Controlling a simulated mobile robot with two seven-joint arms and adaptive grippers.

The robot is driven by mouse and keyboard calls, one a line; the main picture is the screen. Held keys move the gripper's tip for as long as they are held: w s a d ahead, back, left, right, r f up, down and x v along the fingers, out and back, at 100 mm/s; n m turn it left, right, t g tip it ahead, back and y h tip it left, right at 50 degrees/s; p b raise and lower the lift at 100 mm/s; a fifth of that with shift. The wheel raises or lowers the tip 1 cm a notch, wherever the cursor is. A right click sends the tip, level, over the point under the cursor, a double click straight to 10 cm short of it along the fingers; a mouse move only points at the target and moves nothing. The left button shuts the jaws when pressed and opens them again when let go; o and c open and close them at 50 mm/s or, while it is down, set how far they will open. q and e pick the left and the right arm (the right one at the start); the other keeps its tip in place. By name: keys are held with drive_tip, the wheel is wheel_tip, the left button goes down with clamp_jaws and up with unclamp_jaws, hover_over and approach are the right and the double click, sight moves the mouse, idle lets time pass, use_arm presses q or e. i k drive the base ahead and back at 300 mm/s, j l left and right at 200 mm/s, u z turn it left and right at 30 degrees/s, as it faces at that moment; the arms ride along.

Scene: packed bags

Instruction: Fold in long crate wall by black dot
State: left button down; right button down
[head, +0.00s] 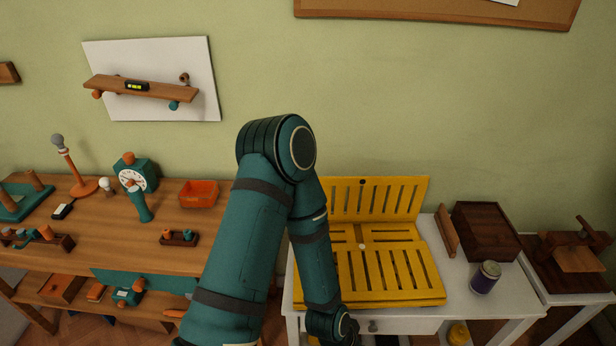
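A yellow slotted crate (398,292) sits on a white table, partly behind my teal arm. Its far long wall (405,199) stands up at the back, with a black dot (362,182) near its top edge. The near long wall (410,277) lies flat across the front, with a white dot (362,246) at its far edge. Between them, the short walls (390,233) appear folded down flat. My arm crosses the crate's left end and bends down towards its front left corner.
Right of the crate, the white table (510,300) holds a dark wooden box (485,231), a leaning wooden board (446,231) and a purple can (485,278). A wooden bench (100,240) with an orange tray (199,193) stands at left. The wall is behind the crate.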

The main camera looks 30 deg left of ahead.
sight(354, 183)
drive_tip(key=u, duration=0.75)
